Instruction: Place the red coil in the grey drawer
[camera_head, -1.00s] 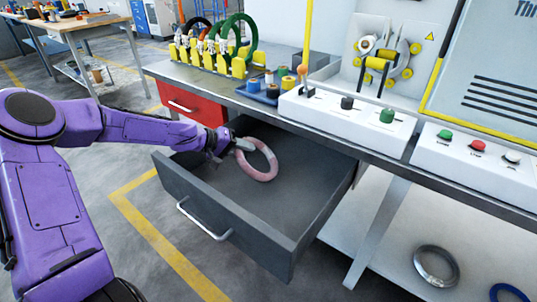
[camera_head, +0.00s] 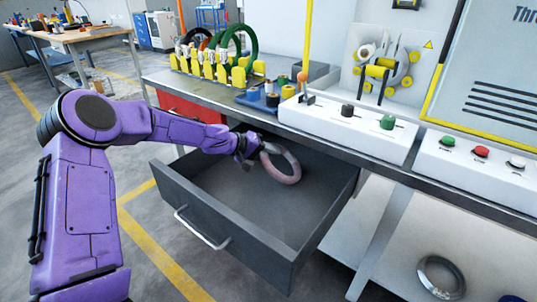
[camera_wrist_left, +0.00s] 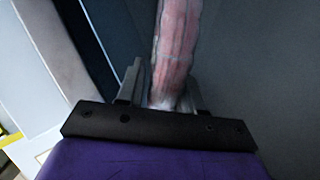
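The red coil (camera_head: 283,176) is a ring of faded pinkish-red and whitish wrap, held over the open grey drawer (camera_head: 225,242). My left gripper (camera_head: 258,147) is at the ring's upper left edge and shut on it. In the left wrist view the coil (camera_wrist_left: 177,45) stands up between the two fingers (camera_wrist_left: 160,88). The ring hangs tilted in the drawer's opening; I cannot tell whether its lower edge touches the floor. The drawer looks otherwise empty. My right gripper is not in view.
The workbench edge (camera_head: 350,152) runs just above and behind the drawer. A red drawer (camera_head: 190,106) sits to its left. A rack with green and other coils (camera_head: 215,66) stands on the bench.

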